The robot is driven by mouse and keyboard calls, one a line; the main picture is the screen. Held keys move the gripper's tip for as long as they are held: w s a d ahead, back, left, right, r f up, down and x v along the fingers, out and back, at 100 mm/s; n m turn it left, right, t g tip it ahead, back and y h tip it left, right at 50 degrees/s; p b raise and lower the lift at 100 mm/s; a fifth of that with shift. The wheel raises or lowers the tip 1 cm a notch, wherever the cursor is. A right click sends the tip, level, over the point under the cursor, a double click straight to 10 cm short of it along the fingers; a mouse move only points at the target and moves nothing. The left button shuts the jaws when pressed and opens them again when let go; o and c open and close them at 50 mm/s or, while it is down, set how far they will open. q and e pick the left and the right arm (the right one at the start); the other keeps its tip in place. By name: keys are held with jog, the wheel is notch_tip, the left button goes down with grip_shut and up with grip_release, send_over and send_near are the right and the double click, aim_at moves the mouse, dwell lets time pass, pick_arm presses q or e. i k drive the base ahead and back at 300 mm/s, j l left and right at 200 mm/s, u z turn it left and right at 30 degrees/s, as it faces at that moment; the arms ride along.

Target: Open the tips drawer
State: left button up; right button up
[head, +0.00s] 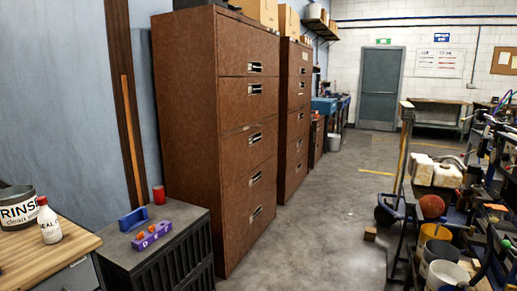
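Neither of my grippers is in view. No label reading "tips" can be made out. A tall brown cabinet (197,110) stands left of centre, with several drawers (248,143) stacked on its front, each with a metal handle; all look shut. A second brown cabinet (294,110) stands just behind it, its drawers also looking shut. At the lower left, a wood-topped bench (45,252) shows part of a grey front (72,279) below its top; whether that is a drawer is hard to tell.
A low dark cabinet (160,238) beside the bench carries a purple block (152,235), a blue item (133,219) and a red can (159,195). A bottle (48,222) and "RINSE" bucket (17,208) stand on the bench. Concrete floor (310,235) is open mid-view; cluttered equipment stands right.

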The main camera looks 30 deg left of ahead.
aim_at(241, 153)
jog(key=i+j+u, duration=0.35)
jog(key=i, duration=0.2)
jog(key=i+u, duration=0.3)
jog(key=i, duration=0.2)
